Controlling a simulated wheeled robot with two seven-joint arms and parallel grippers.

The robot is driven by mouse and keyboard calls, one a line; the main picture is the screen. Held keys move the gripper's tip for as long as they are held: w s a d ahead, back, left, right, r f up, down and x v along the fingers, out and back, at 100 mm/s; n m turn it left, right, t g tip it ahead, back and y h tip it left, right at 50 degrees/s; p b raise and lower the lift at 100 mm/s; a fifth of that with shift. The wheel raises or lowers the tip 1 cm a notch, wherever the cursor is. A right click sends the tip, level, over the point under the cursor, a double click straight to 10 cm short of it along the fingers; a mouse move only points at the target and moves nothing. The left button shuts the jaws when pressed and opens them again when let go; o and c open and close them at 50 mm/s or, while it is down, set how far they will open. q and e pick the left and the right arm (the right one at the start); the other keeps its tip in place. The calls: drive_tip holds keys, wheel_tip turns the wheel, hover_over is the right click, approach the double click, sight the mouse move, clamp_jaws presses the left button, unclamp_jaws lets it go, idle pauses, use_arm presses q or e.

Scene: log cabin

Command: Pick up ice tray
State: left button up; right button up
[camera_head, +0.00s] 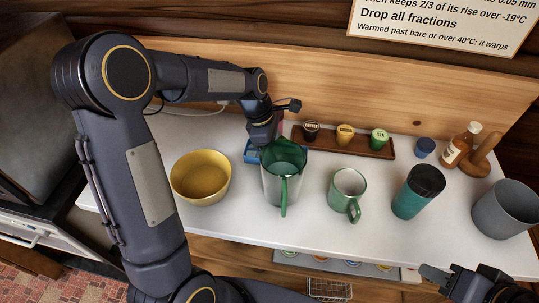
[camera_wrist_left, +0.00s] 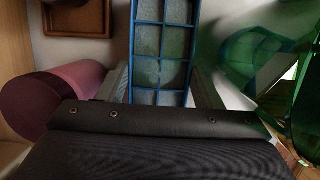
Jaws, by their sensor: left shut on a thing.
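The ice tray (camera_wrist_left: 163,48) is blue with pale, frosty compartments. It lies between the two fingers of my left gripper (camera_wrist_left: 160,82) in the left wrist view, and the gripper is shut on it. In the head view a little of the blue tray (camera_head: 251,152) shows behind the green-and-clear pitcher (camera_head: 283,178); the rest is hidden by the pitcher and my left wrist. I cannot tell whether the tray touches the counter. My right gripper (camera_head: 447,279) is at the lower right, cut off by the frame; its opening is not clear.
A gold bowl (camera_head: 201,178) stands left of the pitcher. A mug (camera_head: 347,191), a teal tumbler (camera_head: 416,194) and a grey bin (camera_head: 504,210) stand to the right. A wooden tray (camera_head: 369,148) with small jars is behind. A pink cylinder (camera_wrist_left: 75,88) is close beside my left gripper.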

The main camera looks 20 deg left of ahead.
use_arm(q)
drive_tip(key=shift+a+f+b, duration=0.2)
drive_tip(key=shift+f+b, duration=0.1)
drive_tip(key=shift+f, duration=0.65)
drive_tip(key=shift+a, duration=0.2)
drive_tip(key=shift+d+r, duration=0.2)
drive_tip(key=shift+d, duration=0.15)
drive_tip(key=shift+f, duration=0.1)
drive_tip(key=o, duration=0.7)
drive_tip(key=shift+a+f, duration=0.1)
drive_tip(key=shift+a, duration=0.05)
drive_tip(key=shift+c, duration=0.2)
drive_tip(key=o, duration=0.4)
